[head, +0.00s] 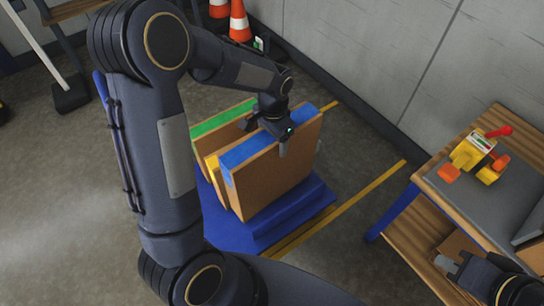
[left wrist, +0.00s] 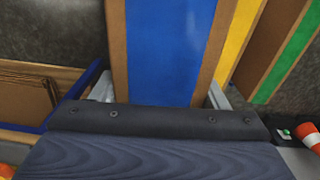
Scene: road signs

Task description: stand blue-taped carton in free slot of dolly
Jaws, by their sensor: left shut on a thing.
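The blue-taped carton (head: 275,175) is brown with a wide blue strip along its top. My left gripper (head: 266,135) is shut on its top edge; in the left wrist view the fingers flank the blue strip (left wrist: 170,50). The carton is upright over the blue dolly (head: 290,222), in front of a yellow-taped carton (head: 212,170) and a green-taped carton (head: 222,120). I cannot tell whether its base touches the dolly; the slot under it is hidden. My right gripper (head: 447,264) is at the lower right, away from the dolly; its jaw opening is unclear.
A workbench (head: 460,190) with a yellow and red item (head: 475,155) stands at the right. Traffic cones (head: 239,22) stand by the grey wall (head: 350,50). A yellow floor line (head: 355,200) runs between dolly and bench. My left arm hides part of the floor.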

